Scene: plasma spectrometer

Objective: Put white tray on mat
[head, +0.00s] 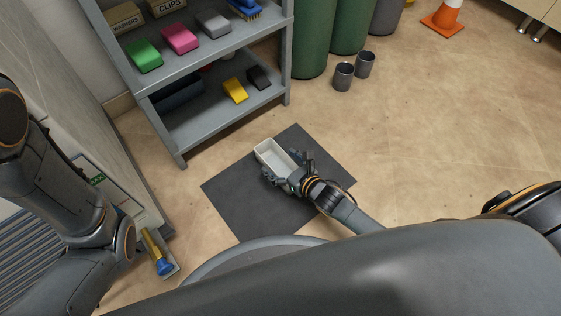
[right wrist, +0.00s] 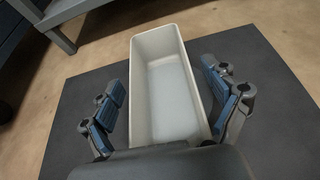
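The white tray (head: 268,150) is a long, empty, open box. It is over the back middle of the dark grey mat (head: 240,200) on the floor and looks to rest on it, slightly turned. In the right wrist view the tray (right wrist: 140,85) stands upright on the mat (right wrist: 285,105). My right gripper (head: 287,177) is at the tray's near end. Its blue-padded fingers (right wrist: 170,100) are spread on either side of the tray, with gaps to its walls. The palm hides the tray's near edge. My left arm shows at the left, but its gripper is out of view.
A grey shelf (head: 185,155) with coloured blocks and boxes stands behind the mat. Green bins (head: 312,40) and two dark cups (head: 344,76) are at the back. An orange cone (head: 443,20) is far right. The floor right of the mat is clear.

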